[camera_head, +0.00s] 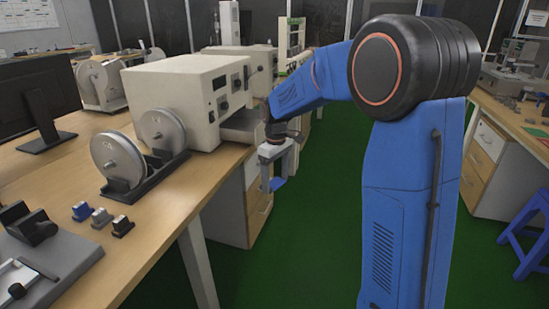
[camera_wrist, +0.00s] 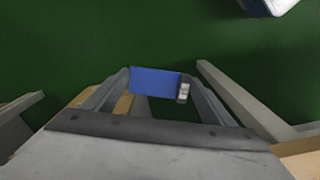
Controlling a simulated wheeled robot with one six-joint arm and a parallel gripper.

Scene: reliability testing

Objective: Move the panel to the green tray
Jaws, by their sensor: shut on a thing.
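My gripper (camera_head: 275,180) hangs over the green floor, in front of the left workbench's drawers. It is shut on a small flat blue panel (camera_head: 279,184). In the wrist view the panel (camera_wrist: 154,82) lies across between the two fingers of my gripper (camera_wrist: 157,84). A small grey-white part (camera_wrist: 184,90) shows at the panel's right end. I cannot make out a green tray for certain. A flat green patch (camera_head: 538,132) lies on the right bench at the picture's edge, too small to identify.
The left workbench (camera_head: 150,225) carries a beige machine (camera_head: 175,92), two grey reels (camera_head: 118,160), several small connectors (camera_head: 100,217) and a monitor (camera_head: 42,98). A blue stool (camera_head: 525,232) stands at the right. Green floor lies open between the benches.

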